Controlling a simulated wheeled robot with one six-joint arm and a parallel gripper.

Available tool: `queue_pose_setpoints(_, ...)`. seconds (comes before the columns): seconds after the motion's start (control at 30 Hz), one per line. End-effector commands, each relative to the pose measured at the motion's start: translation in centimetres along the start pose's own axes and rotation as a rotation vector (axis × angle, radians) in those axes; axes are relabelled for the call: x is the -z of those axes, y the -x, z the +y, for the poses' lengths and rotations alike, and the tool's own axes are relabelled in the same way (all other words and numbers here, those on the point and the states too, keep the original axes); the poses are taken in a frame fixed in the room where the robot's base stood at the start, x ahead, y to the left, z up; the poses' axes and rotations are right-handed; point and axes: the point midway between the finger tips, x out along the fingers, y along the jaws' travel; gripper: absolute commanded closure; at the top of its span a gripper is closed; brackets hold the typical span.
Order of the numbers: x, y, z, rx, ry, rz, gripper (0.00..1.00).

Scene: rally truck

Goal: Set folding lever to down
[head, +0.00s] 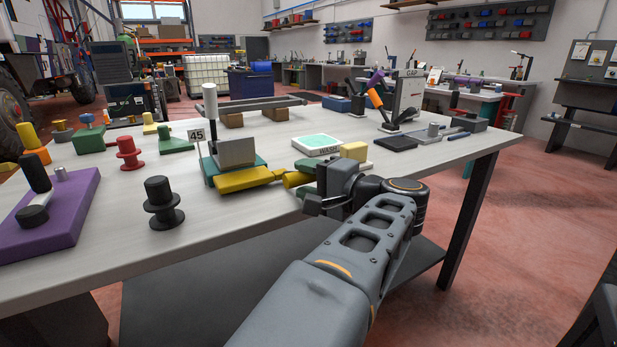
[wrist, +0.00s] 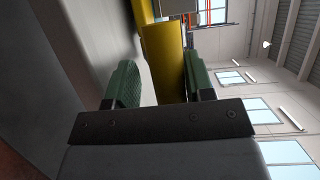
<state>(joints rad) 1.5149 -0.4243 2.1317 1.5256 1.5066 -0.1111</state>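A small folding fixture stands near the table's front edge in the head view, with a green base (head: 208,172), a grey block (head: 236,152), a "45" sign (head: 196,135) and a white-topped upright handle (head: 210,105). A yellow leaf (head: 245,180) lies low along its front, and a yellow lever bar (head: 294,180) extends right from it towards my gripper. In the wrist view the yellow bar (wrist: 163,60) lies between the green-padded fingers of my gripper (wrist: 163,88). A gap shows on the bar's left; the right finger is close, contact unclear.
A yellow block (head: 354,151) and a "WASH" pad (head: 316,144) stand just behind my gripper. A black spool (head: 162,204) and a purple base with a black lever (head: 50,222) stand to the left. Open floor (head: 530,220) lies right of the table.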

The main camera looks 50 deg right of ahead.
Motion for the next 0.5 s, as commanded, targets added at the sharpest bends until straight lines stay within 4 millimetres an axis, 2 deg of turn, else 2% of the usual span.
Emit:
queue_pose_setpoints(0.03,0.01,0.0,-0.01,0.0,0.0,0.0,0.47)
queue_pose_setpoints(0.13,0.01,0.02,-0.08,0.002,0.0,0.001,0.37)
queue_pose_setpoints(0.37,0.01,0.07,-0.2,0.003,0.001,0.002,0.37)
queue_pose_setpoints(0.5,0.08,0.82,-0.31,0.003,0.001,0.004,0.37)
